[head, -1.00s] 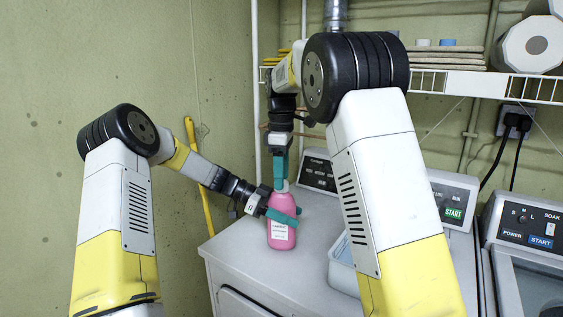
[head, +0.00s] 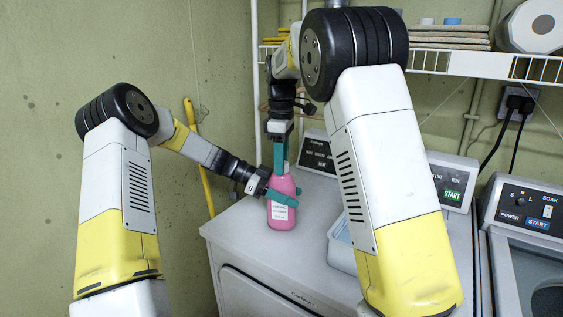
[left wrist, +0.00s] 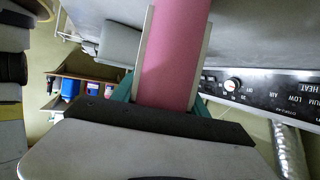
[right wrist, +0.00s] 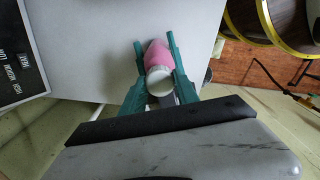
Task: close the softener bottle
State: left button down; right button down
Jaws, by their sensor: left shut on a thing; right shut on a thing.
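The pink softener bottle (head: 282,214) stands upright on the white machine top, its white label facing me. My left gripper (head: 284,198) is shut around its body from the left. In the left wrist view the bottle's pink side (left wrist: 172,55) fills the space between the fingers. My right gripper (head: 279,160) points straight down over the bottle's top. In the right wrist view its teal fingers are shut on a white cap (right wrist: 160,82), in line with the pink shoulder (right wrist: 158,55). The fingers hide the join, so I cannot tell whether the cap is seated or turned tight.
The white machine top (head: 245,222) is clear around the bottle. A pale tub (head: 341,252) stands to the right, partly behind my right arm. A control panel (head: 318,152) rises behind. A wire shelf (head: 480,64) is above, and a yellow pole (head: 205,190) leans at the wall.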

jog(key=m, duration=0.7)
jog(key=shift+m, duration=0.4)
jog(key=m, duration=0.9)
jog(key=shift+m, duration=0.3)
jog(key=c, duration=0.9)
grip_release()
jog(key=shift+r, duration=2.25)
